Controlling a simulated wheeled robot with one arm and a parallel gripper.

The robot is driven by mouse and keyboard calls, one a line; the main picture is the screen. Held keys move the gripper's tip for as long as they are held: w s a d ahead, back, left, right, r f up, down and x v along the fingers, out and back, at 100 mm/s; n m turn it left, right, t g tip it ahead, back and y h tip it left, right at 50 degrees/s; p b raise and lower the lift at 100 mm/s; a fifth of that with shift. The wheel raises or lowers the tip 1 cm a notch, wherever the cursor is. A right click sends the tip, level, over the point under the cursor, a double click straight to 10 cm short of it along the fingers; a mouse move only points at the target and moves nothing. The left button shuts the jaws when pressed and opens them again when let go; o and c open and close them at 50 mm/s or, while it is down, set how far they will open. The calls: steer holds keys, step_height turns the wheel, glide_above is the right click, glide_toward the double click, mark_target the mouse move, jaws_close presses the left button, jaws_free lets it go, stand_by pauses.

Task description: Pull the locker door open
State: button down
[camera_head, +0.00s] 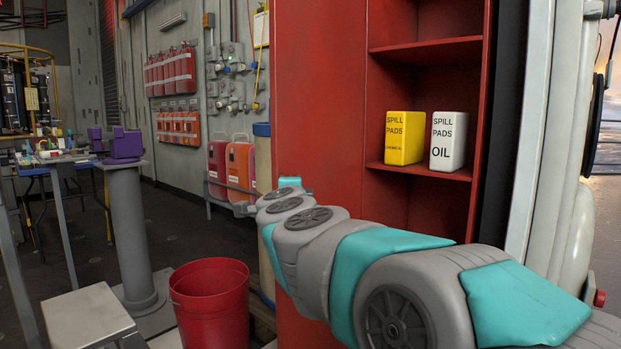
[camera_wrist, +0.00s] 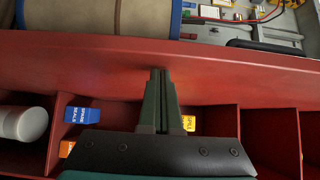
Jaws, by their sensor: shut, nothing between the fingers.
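The red locker (camera_head: 318,120) fills the middle of the head view. I cannot clearly tell the door from the locker's side panel. In the wrist view a wide red panel (camera_wrist: 80,62) runs across, with shelf compartments below it. My gripper (camera_wrist: 158,74) is shut and empty, its tips over the red panel; I cannot tell whether they touch. No handle shows in its fingers. In the head view my arm crosses low in front of the locker and hides its lower part; the gripper itself is hidden there.
A yellow box (camera_head: 404,138) and a white box (camera_head: 449,141) stand on a shelf. A blue box (camera_wrist: 82,115) and a white cylinder (camera_wrist: 22,123) sit in compartments. A red bucket (camera_head: 210,305) stands left of my arm, near a grey post (camera_head: 131,235). Open floor lies behind.

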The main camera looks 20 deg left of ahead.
steer(key=w+a+m+h+p, duration=0.1)
steer(key=w+a+p, duration=0.3)
steer(key=a+p, duration=0.3)
steer(key=shift+a+t, duration=0.3)
steer(key=shift+a, duration=0.9)
steer(key=shift+w, duration=0.1)
steer(key=shift+d, duration=0.15)
